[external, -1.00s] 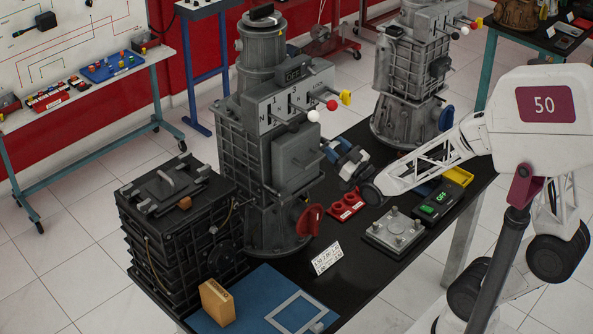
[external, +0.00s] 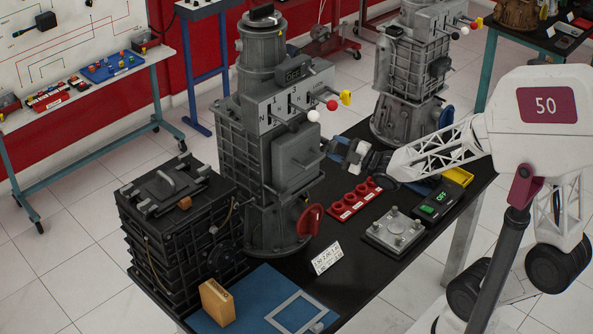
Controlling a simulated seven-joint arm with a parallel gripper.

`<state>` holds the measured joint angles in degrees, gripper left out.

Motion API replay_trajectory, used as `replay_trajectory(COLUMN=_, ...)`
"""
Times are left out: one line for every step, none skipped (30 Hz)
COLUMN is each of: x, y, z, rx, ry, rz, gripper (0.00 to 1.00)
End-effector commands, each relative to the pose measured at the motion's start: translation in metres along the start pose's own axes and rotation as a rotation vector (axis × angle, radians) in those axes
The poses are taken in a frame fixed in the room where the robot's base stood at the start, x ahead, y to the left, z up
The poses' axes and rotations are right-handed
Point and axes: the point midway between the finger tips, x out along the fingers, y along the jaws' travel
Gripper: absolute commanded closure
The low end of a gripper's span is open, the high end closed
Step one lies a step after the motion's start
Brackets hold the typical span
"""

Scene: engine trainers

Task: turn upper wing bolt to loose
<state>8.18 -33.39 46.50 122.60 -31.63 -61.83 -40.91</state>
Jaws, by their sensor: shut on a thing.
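The grey gearbox trainer (external: 245,155) stands upright on the black table, with a square cover plate (external: 297,160) on its right side. My gripper (external: 329,146) is at the right edge of this plate, at the end of my white and dark wrist. It is small in the picture and partly lost against the dark parts. It is shut on a small dark part at the plate's edge, which fits the upper wing bolt. The bolt's shape and turn angle are hidden by the gripper. A red handwheel (external: 311,220) sits lower on the trainer, apart from the gripper.
Shift levers with white, red and yellow knobs (external: 313,115) stick out above the gripper. A red holed block (external: 355,199), a grey plate with posts (external: 394,232) and a green OFF switch box (external: 435,208) lie below my arm. A black ribbed case (external: 180,230) stands left.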

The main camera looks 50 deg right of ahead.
Motion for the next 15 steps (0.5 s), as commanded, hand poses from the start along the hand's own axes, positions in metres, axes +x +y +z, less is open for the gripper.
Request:
replay_trajectory(x=-0.0002, y=0.0006, z=0.0, rx=-0.041, ry=0.0, rz=-0.016, gripper=0.77)
replay_trajectory(x=-0.0002, y=0.0007, z=0.0002, rx=-0.065, ry=-0.001, rz=-0.027, gripper=0.77)
replay_trajectory(x=-0.0002, y=0.0007, z=0.0001, rx=-0.098, ry=0.0, rz=-0.041, gripper=0.77)
replay_trajectory(x=-0.0002, y=0.0008, z=0.0001, rx=-0.122, ry=0.0, rz=-0.05, gripper=0.77)
replay_trajectory(x=-0.0002, y=0.0009, z=0.0003, rx=-0.145, ry=-0.001, rz=-0.06, gripper=0.77)
replay_trajectory(x=-0.0002, y=0.0009, z=0.0002, rx=-0.176, ry=0.0, rz=-0.073, gripper=0.77)
replay_trajectory(x=-0.0002, y=0.0011, z=0.0002, rx=-0.195, ry=-0.001, rz=-0.081, gripper=0.77)
replay_trajectory(x=-0.0002, y=0.0011, z=0.0003, rx=-0.216, ry=-0.001, rz=-0.09, gripper=0.77)
replay_trajectory(x=-0.0002, y=0.0011, z=0.0002, rx=-0.241, ry=-0.001, rz=-0.1, gripper=0.77)
replay_trajectory(x=-0.0002, y=0.0012, z=0.0001, rx=-0.258, ry=-0.001, rz=-0.107, gripper=0.77)
replay_trajectory(x=-0.0002, y=0.0013, z=0.0001, rx=-0.274, ry=-0.001, rz=-0.113, gripper=0.77)
replay_trajectory(x=-0.0002, y=0.0012, z=0.0002, rx=-0.293, ry=-0.001, rz=-0.122, gripper=0.77)
replay_trajectory(x=-0.0002, y=0.0012, z=0.0001, rx=-0.308, ry=-0.001, rz=-0.128, gripper=0.77)
replay_trajectory(x=-0.0002, y=0.0012, z=0.0, rx=-0.319, ry=0.0, rz=-0.133, gripper=0.77)
replay_trajectory(x=-0.0002, y=0.0013, z=-0.0001, rx=-0.333, ry=0.0, rz=-0.138, gripper=0.77)
